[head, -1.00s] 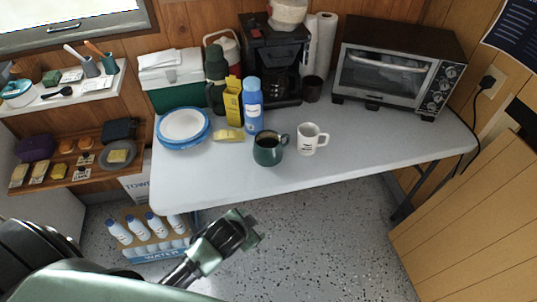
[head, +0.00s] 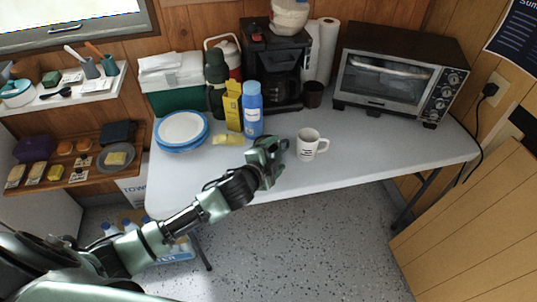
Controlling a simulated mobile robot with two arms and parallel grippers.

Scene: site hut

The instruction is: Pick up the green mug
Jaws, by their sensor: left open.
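The green mug (head: 270,143) stands on the white table near its front edge, just left of a white mug. Most of it is hidden behind my left gripper; only parts near its rim and handle side show. My left gripper (head: 266,160) is open and right at the mug, in front of it in this view. I cannot tell whether the fingers touch the mug or are around it. My right gripper is not in view.
The white mug (head: 308,146) stands close on the right. Behind are a blue bottle (head: 252,108), a yellow box (head: 233,106), a yellow item (head: 229,138) and plates (head: 181,129). A toaster oven (head: 398,75) stands back right. The table's right front is clear.

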